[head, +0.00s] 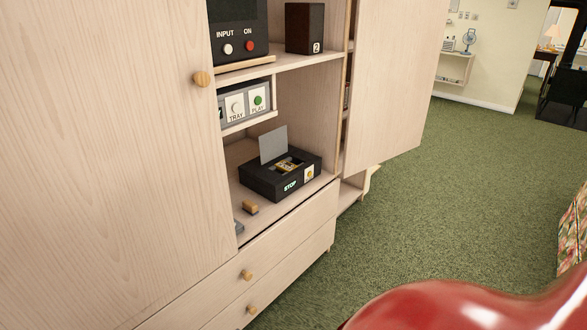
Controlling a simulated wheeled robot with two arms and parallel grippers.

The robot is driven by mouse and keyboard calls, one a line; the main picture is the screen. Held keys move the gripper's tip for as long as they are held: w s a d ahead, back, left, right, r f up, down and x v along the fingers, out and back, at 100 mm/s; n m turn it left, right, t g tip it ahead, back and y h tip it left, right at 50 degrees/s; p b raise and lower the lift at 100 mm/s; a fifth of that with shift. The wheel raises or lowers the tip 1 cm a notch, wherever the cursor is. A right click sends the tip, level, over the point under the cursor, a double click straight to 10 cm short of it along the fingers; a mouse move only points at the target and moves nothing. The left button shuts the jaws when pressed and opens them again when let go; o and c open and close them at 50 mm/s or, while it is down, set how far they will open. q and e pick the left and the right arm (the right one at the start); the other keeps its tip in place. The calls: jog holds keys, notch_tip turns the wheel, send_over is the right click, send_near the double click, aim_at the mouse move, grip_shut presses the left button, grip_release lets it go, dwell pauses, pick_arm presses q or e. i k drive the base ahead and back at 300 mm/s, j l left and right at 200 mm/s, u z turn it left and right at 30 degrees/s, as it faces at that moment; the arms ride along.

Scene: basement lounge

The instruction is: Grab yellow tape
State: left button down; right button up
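A black tape player (262,180) with a lit STOP label and a small yellow button sits on the lower shelf of the open cabinet. Its grey lid (273,143) stands up. A small yellow-and-dark tape (289,164) shows in the opening on top; its details are too small to tell. Neither of my grippers is in view.
The left cabinet door (110,150) is closed; the right door (398,85) stands open. A panel with TRAY and PLAY buttons (246,103) is above the player. Drawers (285,265) are below.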

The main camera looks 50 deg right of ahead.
aim_at(284, 166)
jog(key=z, duration=1.45)
